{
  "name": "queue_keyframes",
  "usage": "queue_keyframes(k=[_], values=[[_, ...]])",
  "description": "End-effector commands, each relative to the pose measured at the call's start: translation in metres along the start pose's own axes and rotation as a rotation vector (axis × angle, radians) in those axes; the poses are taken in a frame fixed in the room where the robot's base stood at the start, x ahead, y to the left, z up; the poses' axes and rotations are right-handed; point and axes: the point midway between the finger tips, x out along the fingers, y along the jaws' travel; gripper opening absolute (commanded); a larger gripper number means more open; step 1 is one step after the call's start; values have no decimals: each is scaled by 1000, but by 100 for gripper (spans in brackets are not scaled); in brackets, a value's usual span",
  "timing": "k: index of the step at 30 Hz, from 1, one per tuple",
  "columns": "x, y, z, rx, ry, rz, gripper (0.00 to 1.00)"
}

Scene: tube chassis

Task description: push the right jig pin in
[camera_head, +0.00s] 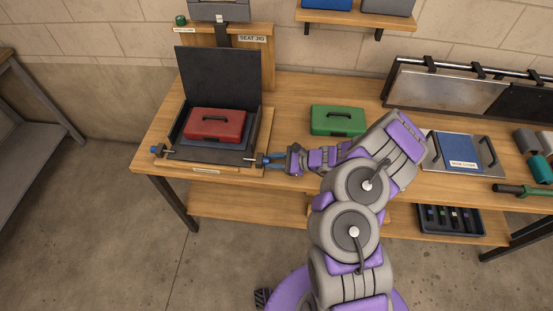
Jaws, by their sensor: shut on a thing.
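The seat jig is a dark tray with an upright black back panel (217,77) on a wooden base at the left of the bench. A red case (215,124) with a black handle lies in it. A thin rod runs along the jig's front edge, with a blue-ended pin (157,150) at its left end. My gripper (268,160) is at the right front corner of the jig, reaching in from the right. It is shut on the right jig pin there, which the fingers mostly hide. How deep that pin sits cannot be told.
A green case (338,120) lies on the wooden bench (285,98), right of the jig and behind my arm. A plate with a blue pad (459,150) and a green-handled tool (522,190) lie farther right. A dark tray (450,219) is on the lower shelf.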

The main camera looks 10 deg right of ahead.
Motion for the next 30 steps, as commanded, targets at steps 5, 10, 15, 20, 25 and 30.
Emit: queue_keyframes(k=[5, 10, 15, 20, 25, 30], values=[[1, -1, 1, 0, 0, -2, 32], [0, 0, 2, 0, -1, -2, 49], [-1, 0, 1, 0, -2, -2, 54], [-2, -1, 1, 0, -2, -3, 54], [-19, -2, 2, 1, -1, -5, 54], [-53, -2, 2, 2, 1, -8, 54]])
